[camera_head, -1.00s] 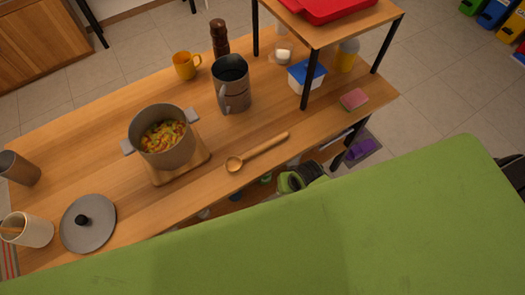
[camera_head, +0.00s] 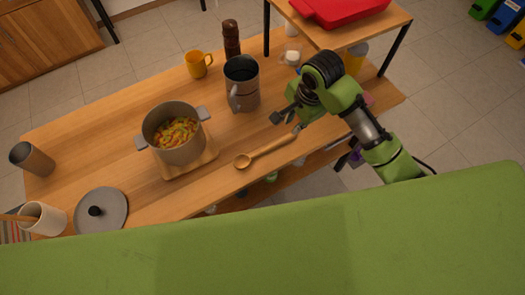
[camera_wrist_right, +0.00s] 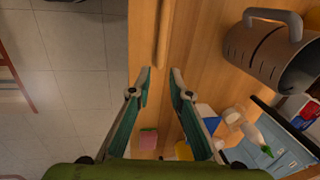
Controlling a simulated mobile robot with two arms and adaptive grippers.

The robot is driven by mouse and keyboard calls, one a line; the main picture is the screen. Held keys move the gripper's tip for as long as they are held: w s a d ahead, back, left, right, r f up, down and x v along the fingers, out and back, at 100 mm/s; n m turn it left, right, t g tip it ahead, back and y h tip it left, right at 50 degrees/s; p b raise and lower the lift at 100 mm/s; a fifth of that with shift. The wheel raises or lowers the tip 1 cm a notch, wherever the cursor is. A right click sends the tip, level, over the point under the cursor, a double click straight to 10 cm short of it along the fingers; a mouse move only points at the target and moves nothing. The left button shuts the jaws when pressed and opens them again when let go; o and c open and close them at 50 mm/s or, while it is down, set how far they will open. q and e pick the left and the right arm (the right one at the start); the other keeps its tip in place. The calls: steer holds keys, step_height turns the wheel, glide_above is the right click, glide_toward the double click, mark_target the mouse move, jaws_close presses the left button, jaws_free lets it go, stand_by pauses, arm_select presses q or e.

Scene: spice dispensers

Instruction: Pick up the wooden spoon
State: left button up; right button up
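The wooden spoon (camera_head: 262,153) lies on the wooden table near its front edge, bowl toward the left and handle toward the right. Its handle also shows in the right wrist view (camera_wrist_right: 163,32), running from the top edge toward the gap between my fingertips. My right gripper (camera_head: 287,123) is above the table by the handle's end. In the right wrist view its fingers (camera_wrist_right: 160,77) are apart with nothing held between them. The height between the fingertips and the handle is hard to judge. My left gripper is not in view.
A pot of food (camera_head: 174,135) stands left of the spoon, with a grey lid (camera_head: 112,212) farther left. A grey metal jug (camera_head: 242,88) stands behind the spoon. A raised shelf (camera_head: 355,32) with a red tray (camera_head: 340,8) is at the back right.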

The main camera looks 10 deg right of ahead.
glide_above(284, 140)
steer(key=s, duration=0.1)
steer(key=f, duration=0.8)
steer(key=shift+d+f+p, duration=0.1)
steer(key=shift+d+p, duration=0.25)
steer(key=shift+p, duration=0.05)
steer(key=f, duration=0.2)
steer(key=f+p, duration=0.1)
steer(key=shift+w+a+f, duration=0.25)
steer(key=shift+w+f, duration=0.05)
steer(key=shift+f, duration=0.05)
steer(key=shift+w+f, duration=0.2)
steer(key=shift+f, duration=0.45)
jaws_close()
